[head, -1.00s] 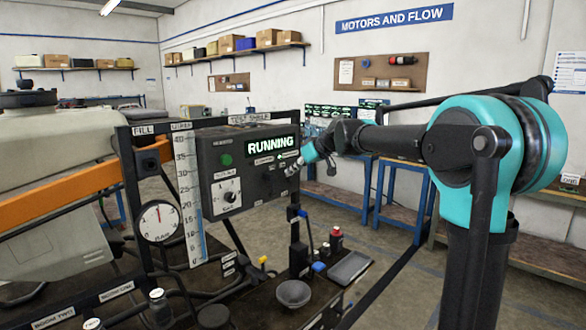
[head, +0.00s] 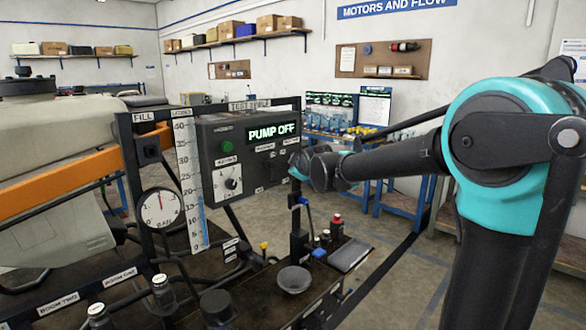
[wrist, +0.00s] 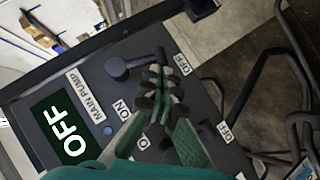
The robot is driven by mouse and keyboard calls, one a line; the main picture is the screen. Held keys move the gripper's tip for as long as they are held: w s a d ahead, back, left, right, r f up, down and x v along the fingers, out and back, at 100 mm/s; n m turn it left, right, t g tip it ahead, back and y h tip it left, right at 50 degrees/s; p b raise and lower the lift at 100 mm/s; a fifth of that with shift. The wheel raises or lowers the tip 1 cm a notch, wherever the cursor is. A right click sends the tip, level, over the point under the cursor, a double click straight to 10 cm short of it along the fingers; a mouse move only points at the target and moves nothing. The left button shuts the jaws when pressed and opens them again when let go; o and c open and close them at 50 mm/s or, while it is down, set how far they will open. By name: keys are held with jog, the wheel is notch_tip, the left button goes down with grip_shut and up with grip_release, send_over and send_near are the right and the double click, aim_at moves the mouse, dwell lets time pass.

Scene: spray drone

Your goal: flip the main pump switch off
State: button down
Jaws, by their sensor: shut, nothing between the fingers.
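The control box (head: 222,165) stands on the rig in the head view, and its screen (head: 272,131) reads PUMP OFF. In the wrist view, the panel's tilted display (wrist: 66,134) reads OFF beside the MAIN PUMP label (wrist: 85,95). A dark switch lever (wrist: 120,68) stands near this label and leans towards the upper OFF mark (wrist: 182,65). My gripper (wrist: 160,80) is shut and empty over the panel, its tips close to the lever. I cannot tell whether they touch it. In the head view my wrist hides part of the box's right side.
A round gauge (head: 160,209) and a sight scale (head: 190,185) are left of the box. A bowl (head: 294,280), small bottles and a dark tray (head: 350,254) stand on the bench below.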

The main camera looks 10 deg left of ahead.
jog(key=shift+w+d+f+t, duration=0.15)
jog(key=shift+w+f+t, duration=0.15)
jog(key=shift+f, duration=0.1)
dwell(0.3)
